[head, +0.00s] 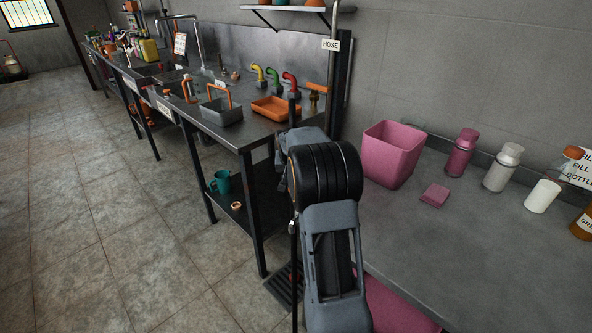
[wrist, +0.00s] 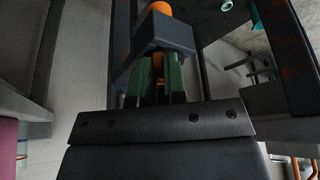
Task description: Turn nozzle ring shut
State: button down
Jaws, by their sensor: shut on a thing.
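In the wrist view, my gripper (wrist: 160,78) is shut, with its green-padded fingers on either side of an orange part (wrist: 157,62). This orange part appears to be the nozzle ring; only a little of it shows between the pads. A dark block (wrist: 168,38) stands just beyond the fingertips, with a rounded orange piece (wrist: 158,8) above it in the picture. How far the ring is turned cannot be told. In the head view, my arm hides my gripper and the ring.
A HOSE sign (head: 331,45) hangs on an upright pipe behind my arm. A steel bench (head: 247,137) with an orange tray (head: 270,116) runs off to the left. A pink bin (head: 391,160) and several bottles stand on the right counter. The tiled floor at left is clear.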

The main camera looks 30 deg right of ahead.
jog(key=shift+w+a+m+g+h, duration=0.3)
jog(key=shift+w+m+g, duration=0.15)
jog(key=shift+m, duration=0.9)
jog(key=shift+w+a+m+g+h, duration=0.3)
jog(key=shift+w+m+g, duration=0.15)
jog(key=shift+m, duration=0.95)
jog(key=shift+w+a+m+g+h, duration=0.25)
jog(key=shift+w+m+g, duration=0.2)
jog(key=shift+m, duration=0.9)
jog(key=shift+w, duration=0.15)
jog(key=c, duration=1.2)
grip_release()
jog(key=shift+o, duration=0.2)
jog(key=p+v, duration=0.2)
jog(key=v, duration=1.1)
jog(key=shift+a+r+p, duration=0.15)
jog(key=shift+r+p, duration=0.2)
